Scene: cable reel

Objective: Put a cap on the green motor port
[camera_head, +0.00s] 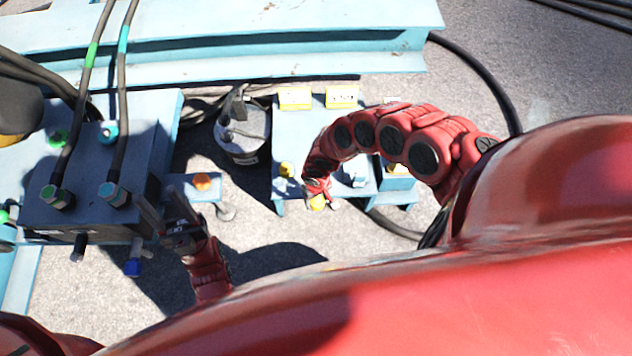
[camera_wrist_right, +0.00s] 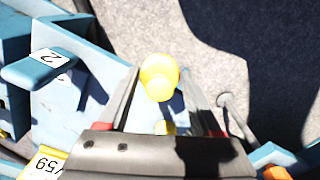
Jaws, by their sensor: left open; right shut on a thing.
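My right gripper (camera_head: 317,193) is shut on a yellow cap (camera_head: 318,203), above the blue bench at centre. In the right wrist view the yellow cap (camera_wrist_right: 158,76) stands out between the fingers (camera_wrist_right: 160,112). My left gripper (camera_head: 163,213) is open and empty, close to the right side of the blue motor box (camera_head: 90,212). Green-marked fittings are at the left: a green-ringed plug (camera_head: 56,196) with a cable on the box, and a green fitting (camera_head: 57,138) behind it. I cannot tell which is the green motor port.
The blue bench (camera_head: 292,125) carries yellow labels (camera_head: 342,96) and other yellow caps (camera_head: 287,170). An orange cap (camera_head: 202,181) is on a small blue ledge. A grey cylinder (camera_head: 243,130) stands between box and bench. Cables run over the box; open floor (camera_head: 270,225) lies in front.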

